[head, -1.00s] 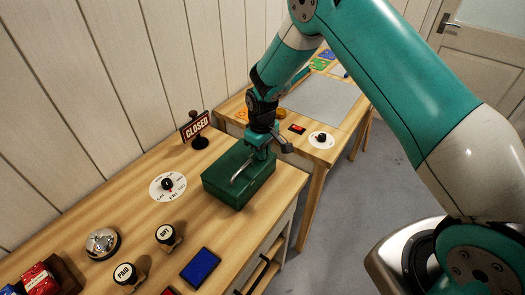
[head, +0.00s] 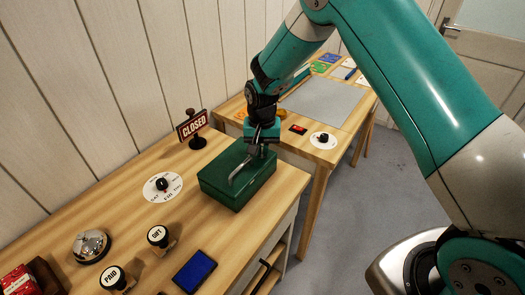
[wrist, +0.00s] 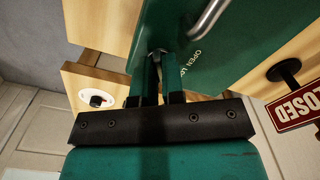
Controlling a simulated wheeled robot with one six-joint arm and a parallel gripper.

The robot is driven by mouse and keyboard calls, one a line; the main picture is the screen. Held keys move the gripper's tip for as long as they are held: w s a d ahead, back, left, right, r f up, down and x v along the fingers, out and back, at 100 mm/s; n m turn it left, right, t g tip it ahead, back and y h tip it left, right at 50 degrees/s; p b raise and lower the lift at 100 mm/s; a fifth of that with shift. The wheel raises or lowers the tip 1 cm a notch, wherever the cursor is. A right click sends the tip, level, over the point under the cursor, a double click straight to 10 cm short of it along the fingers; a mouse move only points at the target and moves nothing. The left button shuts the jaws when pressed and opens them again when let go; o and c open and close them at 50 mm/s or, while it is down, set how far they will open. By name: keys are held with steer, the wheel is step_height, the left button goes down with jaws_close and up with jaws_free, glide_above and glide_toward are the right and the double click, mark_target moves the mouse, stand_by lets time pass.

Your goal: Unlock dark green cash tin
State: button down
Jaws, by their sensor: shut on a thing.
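The dark green cash tin (head: 225,193) stands closed on the near wooden counter, with a bent silver handle (head: 243,170) on its lid. In the wrist view, its green lid (wrist: 245,50) carries white lettering, "OPEN" and part of "LOCK", beside my fingertips. My gripper (head: 263,152) is at the tin's far right edge, fingers pointing down to the lid. In the wrist view, my gripper (wrist: 160,62) is shut on a small grey metal piece (wrist: 157,50), seemingly the key. Most of it is hidden between the fingers, and how deep it sits in the lock cannot be seen.
A CLOSED sign (head: 193,126) stands behind the tin. A white dial (head: 163,187), two stamps (head: 114,279), a bell (head: 91,246) and a blue ink pad (head: 195,271) lie to its left and front. A second table (head: 320,105) stands beyond.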

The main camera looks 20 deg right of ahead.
mark_target(262, 150)
steer(key=m+b, duration=0.1)
steer(key=m, duration=0.5)
steer(key=shift+w+b, duration=0.1)
steer(key=shift+b, duration=0.2)
steer(key=shift+m, duration=0.4)
steer(key=c, duration=1.2)
jaws_free()
steer(key=shift+r, duration=0.1)
step_height(262, 150, up, 17)
steer(key=b, duration=0.3)
steer(key=shift+r, duration=0.15)
